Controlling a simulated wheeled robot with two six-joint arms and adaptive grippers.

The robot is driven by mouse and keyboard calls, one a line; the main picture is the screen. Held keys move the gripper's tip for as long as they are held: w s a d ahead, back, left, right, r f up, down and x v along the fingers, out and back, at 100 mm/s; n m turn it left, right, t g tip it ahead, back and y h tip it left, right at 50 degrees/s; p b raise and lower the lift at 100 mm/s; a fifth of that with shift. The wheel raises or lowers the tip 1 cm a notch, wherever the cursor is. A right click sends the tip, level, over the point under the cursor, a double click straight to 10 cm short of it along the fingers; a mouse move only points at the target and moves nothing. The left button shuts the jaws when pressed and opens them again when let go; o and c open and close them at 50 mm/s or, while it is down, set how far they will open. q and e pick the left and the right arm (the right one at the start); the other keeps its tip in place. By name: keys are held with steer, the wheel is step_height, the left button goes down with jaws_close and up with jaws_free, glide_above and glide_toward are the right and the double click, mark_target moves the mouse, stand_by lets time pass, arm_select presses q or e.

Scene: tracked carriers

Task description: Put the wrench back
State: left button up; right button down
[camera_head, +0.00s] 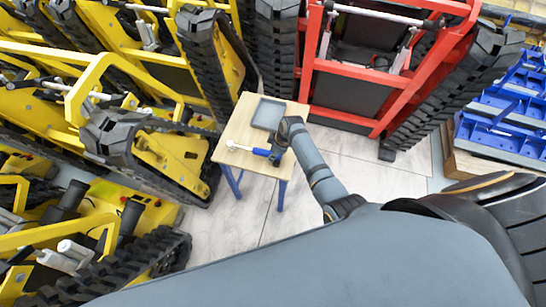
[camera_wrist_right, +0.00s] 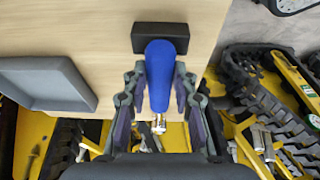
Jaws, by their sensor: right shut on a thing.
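The wrench has a blue handle (camera_head: 262,152) and a pale metal shaft and head (camera_head: 238,146) pointing left over the small wooden table (camera_head: 232,127). My right gripper (camera_head: 276,154) is shut on the blue handle. In the right wrist view, the handle (camera_wrist_right: 160,75) sits between the fingers of my right gripper (camera_wrist_right: 158,92), with a bit of metal shaft below it. A dark block (camera_wrist_right: 160,38) shows at the handle's far end; I cannot tell whether they touch. A shallow grey tray (camera_head: 268,114) lies on the table, apart from the wrench. My left gripper is not in view.
Yellow tracked carriers (camera_head: 165,160) crowd the left, close to the table. A red tracked carrier (camera_head: 375,75) stands behind it to the right. Blue parts (camera_head: 500,115) lie on a wooden pallet at far right. White floor right of the table is clear.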

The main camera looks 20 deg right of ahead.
steer(key=c, duration=1.1)
jaws_free()
steer(key=shift+f, duration=0.1)
arm_select(q)
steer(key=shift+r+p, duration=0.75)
steer(key=shift+p, duration=0.35)
arm_select(e)
steer(key=v, duration=1.2)
